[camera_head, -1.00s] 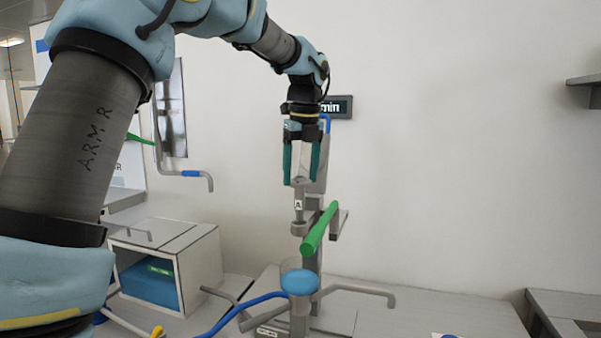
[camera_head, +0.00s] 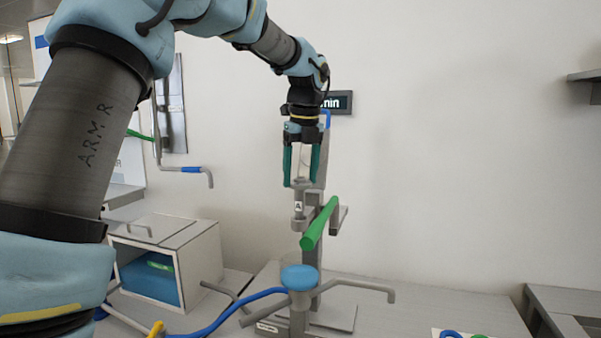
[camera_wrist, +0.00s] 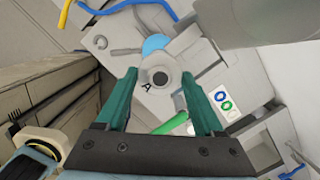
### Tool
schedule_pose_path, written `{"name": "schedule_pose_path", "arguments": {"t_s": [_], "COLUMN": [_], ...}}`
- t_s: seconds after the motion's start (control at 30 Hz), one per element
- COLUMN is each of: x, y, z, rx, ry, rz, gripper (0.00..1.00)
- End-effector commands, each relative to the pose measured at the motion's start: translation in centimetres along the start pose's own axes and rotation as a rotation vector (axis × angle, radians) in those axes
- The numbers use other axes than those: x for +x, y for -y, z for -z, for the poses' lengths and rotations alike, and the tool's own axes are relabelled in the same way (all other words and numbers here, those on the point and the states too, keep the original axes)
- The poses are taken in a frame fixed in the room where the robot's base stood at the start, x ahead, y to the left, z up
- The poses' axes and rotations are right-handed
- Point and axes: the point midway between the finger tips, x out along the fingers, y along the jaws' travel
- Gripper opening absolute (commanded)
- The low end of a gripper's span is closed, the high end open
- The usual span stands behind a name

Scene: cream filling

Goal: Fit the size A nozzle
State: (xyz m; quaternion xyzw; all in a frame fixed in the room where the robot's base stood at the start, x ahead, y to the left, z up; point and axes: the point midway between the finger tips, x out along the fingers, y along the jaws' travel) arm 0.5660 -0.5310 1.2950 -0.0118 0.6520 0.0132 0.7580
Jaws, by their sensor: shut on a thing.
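The size A nozzle (camera_head: 299,208) is a small grey piece with a white label marked A, upright below my gripper (camera_head: 299,184). My gripper points straight down, and its green fingers are shut on the nozzle's upper part. In the wrist view the round grey nozzle end (camera_wrist: 160,79) shows between the fingertips (camera_wrist: 159,76), with an A beside it. The nozzle's lower end is at a grey holder (camera_head: 299,225) on the stand; I cannot tell how deeply it sits there.
A green handle (camera_head: 319,224) slants close to the right of the nozzle. A blue-topped cup (camera_head: 299,278) stands below it, with grey bars around. A white box (camera_head: 196,262) stands at the left. A card with coloured rings (camera_wrist: 225,102) lies to the right.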

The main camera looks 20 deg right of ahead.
Motion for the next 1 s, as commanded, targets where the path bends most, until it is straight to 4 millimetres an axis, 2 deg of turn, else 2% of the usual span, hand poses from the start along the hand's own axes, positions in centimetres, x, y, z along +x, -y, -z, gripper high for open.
{"name": "schedule_pose_path", "arguments": {"t_s": [0.7, 1.0], "x": [2.4, 2.5], "y": [0.0, 0.0], "z": [0.4, 0.4], "rx": [0.0, 0.0], "ry": [0.0, 0.0], "rz": [0.0, 0.0], "gripper": [0.0, 0.0]}}
